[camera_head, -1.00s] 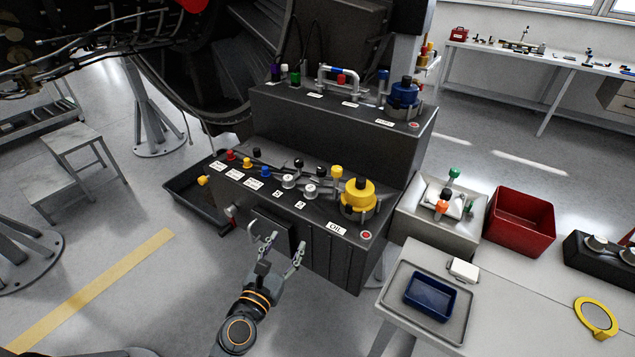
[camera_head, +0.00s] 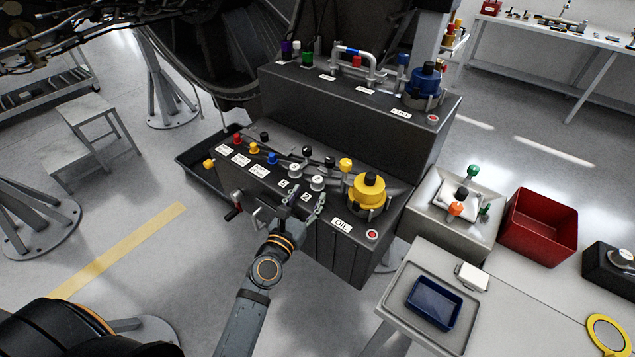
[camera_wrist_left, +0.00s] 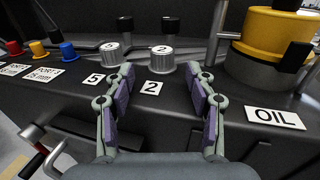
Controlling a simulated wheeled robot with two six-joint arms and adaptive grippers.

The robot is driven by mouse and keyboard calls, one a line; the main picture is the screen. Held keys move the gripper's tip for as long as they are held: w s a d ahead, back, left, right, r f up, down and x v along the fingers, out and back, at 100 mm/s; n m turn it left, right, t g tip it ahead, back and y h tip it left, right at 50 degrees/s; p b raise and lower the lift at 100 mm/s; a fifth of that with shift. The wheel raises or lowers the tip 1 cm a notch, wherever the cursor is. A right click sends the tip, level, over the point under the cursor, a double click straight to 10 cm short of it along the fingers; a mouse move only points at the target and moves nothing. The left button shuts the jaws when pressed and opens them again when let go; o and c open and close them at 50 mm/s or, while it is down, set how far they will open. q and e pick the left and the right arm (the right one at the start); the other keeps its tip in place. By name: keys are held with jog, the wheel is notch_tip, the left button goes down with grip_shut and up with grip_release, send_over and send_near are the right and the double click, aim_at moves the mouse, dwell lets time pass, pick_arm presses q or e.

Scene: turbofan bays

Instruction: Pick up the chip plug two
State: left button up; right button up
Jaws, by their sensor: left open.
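In the left wrist view the plug (camera_wrist_left: 161,62) stands upright straight ahead, beyond the fingertips. My left gripper (camera_head: 303,203) is at the front edge of the ledge. In the left wrist view the gripper (camera_wrist_left: 158,76) is open and empty, its fingers on either side of the "2" label. My right gripper is not in view.
A matching silver plug (camera_wrist_left: 111,54) labelled "5" stands close on the left. A large yellow OIL cap (camera_head: 369,190) is close on the right. Red, yellow and blue plugs line the ledge's left end. A blue tray (camera_head: 435,304) and red bin (camera_head: 540,222) are at right.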

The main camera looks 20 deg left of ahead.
aim_at(315, 186)
pick_arm(q)
jog(key=w, duration=0.4)
jog(key=shift+w+d+r+p, duration=0.1)
jog(key=shift+w+d+p, duration=0.1)
jog(key=shift+d+p, duration=0.2)
jog(key=shift+w, duration=0.2)
jog(key=shift+s, duration=0.1)
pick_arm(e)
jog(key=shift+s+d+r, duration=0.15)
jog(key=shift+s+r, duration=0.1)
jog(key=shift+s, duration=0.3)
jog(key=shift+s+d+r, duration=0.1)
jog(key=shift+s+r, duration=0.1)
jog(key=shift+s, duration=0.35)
pick_arm(q)
jog(key=shift+c, duration=1)
grip_shut()
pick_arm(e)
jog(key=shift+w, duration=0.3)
